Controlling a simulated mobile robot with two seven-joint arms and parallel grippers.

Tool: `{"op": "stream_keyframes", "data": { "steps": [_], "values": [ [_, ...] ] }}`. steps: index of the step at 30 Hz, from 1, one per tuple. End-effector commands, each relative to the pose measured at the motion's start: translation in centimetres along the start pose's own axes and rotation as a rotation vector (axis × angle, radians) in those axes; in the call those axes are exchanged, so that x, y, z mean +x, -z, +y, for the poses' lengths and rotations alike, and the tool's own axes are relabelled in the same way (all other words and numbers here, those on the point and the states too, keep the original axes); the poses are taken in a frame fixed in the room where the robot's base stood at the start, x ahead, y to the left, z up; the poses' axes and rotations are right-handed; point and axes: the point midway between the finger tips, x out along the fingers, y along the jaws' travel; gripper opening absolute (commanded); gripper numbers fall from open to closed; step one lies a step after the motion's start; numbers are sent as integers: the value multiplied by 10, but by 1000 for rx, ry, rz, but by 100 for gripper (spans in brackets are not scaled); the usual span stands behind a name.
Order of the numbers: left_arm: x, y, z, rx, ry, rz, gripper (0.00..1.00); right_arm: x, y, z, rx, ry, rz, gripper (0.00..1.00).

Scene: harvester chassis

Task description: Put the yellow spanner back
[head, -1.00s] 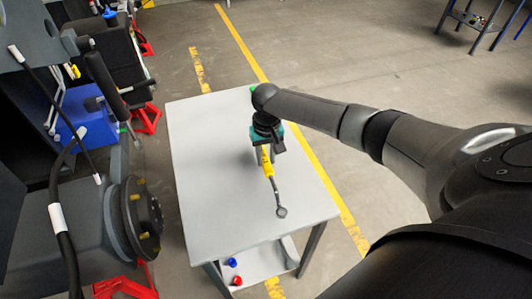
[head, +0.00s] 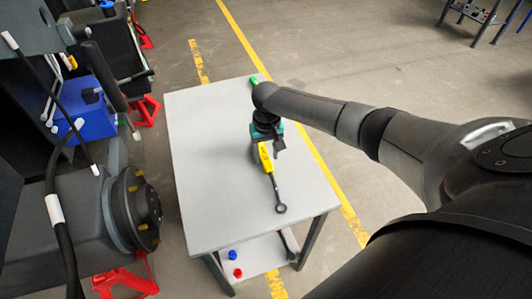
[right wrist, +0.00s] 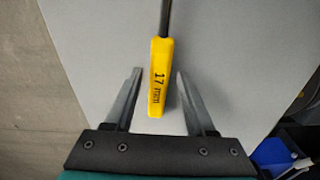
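The yellow spanner (head: 264,157) lies on the grey table top (head: 205,180), its yellow handle toward my right gripper and its dark ring end toward the near edge. My right gripper (head: 267,146) is just over the handle end. In the right wrist view the handle (right wrist: 158,80), marked "17 mm", reaches between the spread fingers of the gripper (right wrist: 157,85), with a gap on both sides. The gripper is open and holds nothing. My left gripper is not in view.
A red cap (head: 238,272) and a blue cap (head: 233,255) sit on the table's lower shelf. A wheel hub (head: 137,212) of the chassis stands left of the table, with a red jack stand (head: 125,283) below. Most of the table top is clear.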

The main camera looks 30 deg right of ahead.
Motion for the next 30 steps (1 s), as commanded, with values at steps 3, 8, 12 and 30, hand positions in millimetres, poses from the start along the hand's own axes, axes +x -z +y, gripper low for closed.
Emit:
{"op": "stream_keyframes", "data": {
  "steps": [3, 8, 12, 30],
  "values": [
    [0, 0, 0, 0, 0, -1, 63, 0, 0, 0, 0, 0, 0, 68],
    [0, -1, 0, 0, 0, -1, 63, 0, 0, 0, 0, 0, 0, 68],
    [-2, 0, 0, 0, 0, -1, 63, -3, 0, 0, -1, 0, -1, 68],
    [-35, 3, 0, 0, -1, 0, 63, -125, 0, 0, -1, 0, 2, 68]
  ]
}}
